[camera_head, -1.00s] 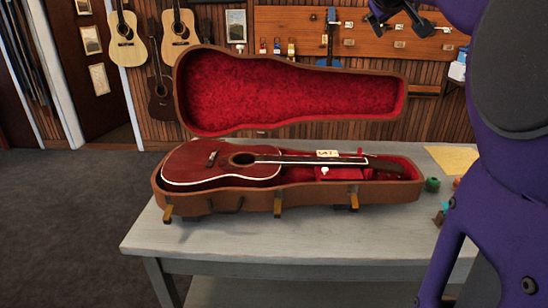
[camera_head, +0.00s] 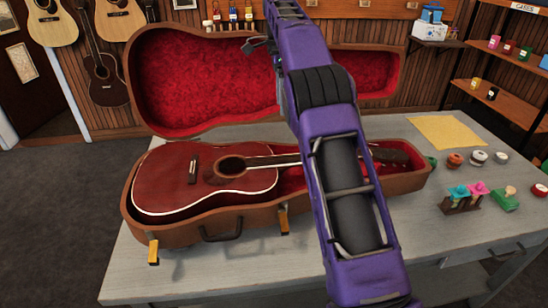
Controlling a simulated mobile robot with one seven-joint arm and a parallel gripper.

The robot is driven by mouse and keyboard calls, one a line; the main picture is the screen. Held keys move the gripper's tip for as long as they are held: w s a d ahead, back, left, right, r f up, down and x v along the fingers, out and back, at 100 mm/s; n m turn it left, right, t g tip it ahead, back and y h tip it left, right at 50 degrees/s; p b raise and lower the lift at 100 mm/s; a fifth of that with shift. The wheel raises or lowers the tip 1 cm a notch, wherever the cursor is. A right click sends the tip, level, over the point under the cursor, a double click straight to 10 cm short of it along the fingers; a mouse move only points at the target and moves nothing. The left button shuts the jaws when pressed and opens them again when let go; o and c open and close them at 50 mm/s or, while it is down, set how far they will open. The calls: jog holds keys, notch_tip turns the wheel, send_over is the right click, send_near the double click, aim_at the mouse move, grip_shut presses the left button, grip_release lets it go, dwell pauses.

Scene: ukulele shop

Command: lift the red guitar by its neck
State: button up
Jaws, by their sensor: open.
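The red guitar (camera_head: 168,180) lies face up in an open brown case (camera_head: 185,233) with red lining on the grey table. Its body is at the left, and its neck (camera_head: 272,161) runs right. My purple arm hides the middle of the neck. The dark headstock (camera_head: 390,156) shows to the right of the arm. My gripper (camera_head: 259,46) is small and partly hidden beside the arm, in front of the raised lid in the picture. It is open, apart from the guitar, and appears higher than the neck.
The raised case lid (camera_head: 205,80) stands behind the guitar. To the right on the table (camera_head: 420,240) are a yellow sheet (camera_head: 446,132), several small round items and a small rack with colored pieces (camera_head: 462,198). Guitars hang on the back wall.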

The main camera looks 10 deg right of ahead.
jog(key=f, duration=0.1)
jog(key=b, duration=0.3)
send_over(283, 159)
jog(key=f, duration=0.6)
jog(key=w+f, duration=0.1)
jog(key=f, duration=0.3)
jog(key=shift+a+f, duration=0.1)
jog(key=shift+a, duration=0.1)
jog(key=shift+s+d+f+b, duration=0.1)
jog(key=shift+s+f+b, duration=0.05)
jog(key=shift+f, duration=0.9)
jog(key=shift+s+f+b, duration=0.15)
jog(key=shift+s+f, duration=0.05)
jog(key=shift+f, duration=0.85)
jog(key=shift+s+d+f+b, duration=0.1)
jog(key=shift+s+f+b, duration=0.05)
jog(key=shift+f, duration=0.9)
grip_shut()
jog(key=shift+w+r, duration=0.1)
jog(key=shift+r, duration=0.1)
